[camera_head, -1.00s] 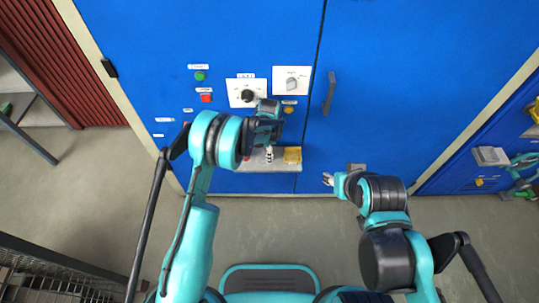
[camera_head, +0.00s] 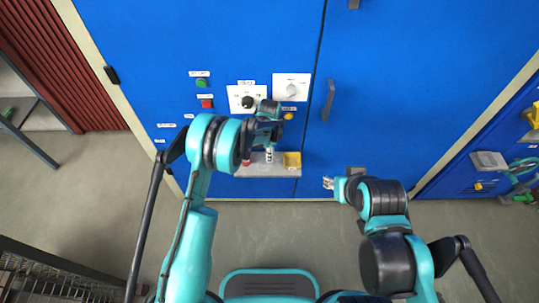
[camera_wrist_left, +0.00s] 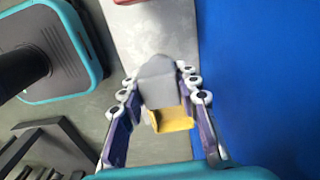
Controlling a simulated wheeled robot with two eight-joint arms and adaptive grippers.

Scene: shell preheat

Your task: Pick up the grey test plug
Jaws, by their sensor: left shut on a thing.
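The grey test plug (camera_wrist_left: 158,84) shows in the left wrist view between the two fingers of my left gripper (camera_wrist_left: 157,88), which is shut on it. In the head view my left gripper (camera_head: 269,152) is over the small grey shelf (camera_head: 268,171) on the blue cabinet front, and the plug cannot be made out there. In the left wrist view a yellow block (camera_wrist_left: 172,119) shows partly behind the plug. My right gripper (camera_head: 328,183) is at the lower cabinet front, right of the shelf, too small to tell its opening.
The yellow block also stands at the shelf's right end (camera_head: 292,160). A red thing (camera_head: 246,163) is near its left part. Above are a black knob (camera_head: 247,102), a grey knob (camera_head: 291,90), and green (camera_head: 201,83) and red (camera_head: 206,104) buttons. A door handle (camera_head: 329,97) stands out to the right.

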